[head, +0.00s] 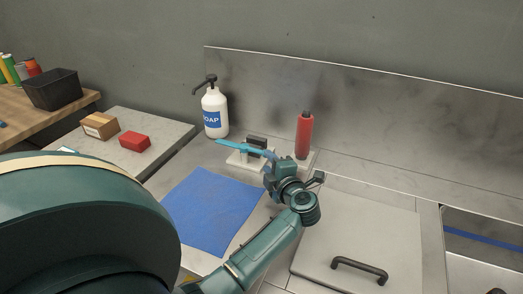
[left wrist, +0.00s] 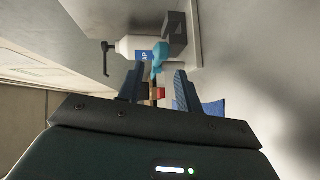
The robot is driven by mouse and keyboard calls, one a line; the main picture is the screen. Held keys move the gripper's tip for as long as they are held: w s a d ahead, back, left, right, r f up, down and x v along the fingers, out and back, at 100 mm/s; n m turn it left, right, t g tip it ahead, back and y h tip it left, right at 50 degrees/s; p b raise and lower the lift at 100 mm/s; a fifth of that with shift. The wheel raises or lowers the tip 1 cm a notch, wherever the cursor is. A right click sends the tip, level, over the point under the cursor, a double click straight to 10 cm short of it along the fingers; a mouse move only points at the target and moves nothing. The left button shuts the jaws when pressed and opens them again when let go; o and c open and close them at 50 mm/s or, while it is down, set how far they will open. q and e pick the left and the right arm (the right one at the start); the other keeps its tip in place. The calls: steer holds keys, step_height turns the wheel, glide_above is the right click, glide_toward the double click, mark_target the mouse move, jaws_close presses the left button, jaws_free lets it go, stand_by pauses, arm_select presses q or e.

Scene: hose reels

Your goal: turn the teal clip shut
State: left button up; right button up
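The teal clip (head: 238,146) is a long light-blue bar on a small pale base (head: 238,161) near the back wall, beside a dark grey block (head: 257,142). Its free end points left in the head view. In the left wrist view the teal clip (left wrist: 157,57) shows just past and between my fingertips. My left gripper (head: 273,172) is at the clip's right end in the head view. In the left wrist view its two fingers (left wrist: 157,78) stand apart with a gap between them. I cannot tell whether either finger touches the clip. My right gripper is not in view.
A white soap bottle (head: 213,112) stands behind left of the clip, and a red bottle (head: 304,135) stands to its right. A blue mat (head: 212,210) lies in front. A red box (head: 135,141) and a cardboard box (head: 100,126) sit on the left counter. A handled lid (head: 350,235) lies right.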

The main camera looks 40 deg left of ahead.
mark_target(262, 154)
arm_select(q)
steer(key=x, duration=0.7)
steer(key=shift+w+a, duration=0.15)
steer(key=shift+a, duration=0.05)
steer(key=shift+c, duration=0.3)
jaws_close()
steer(key=shift+d, duration=0.1)
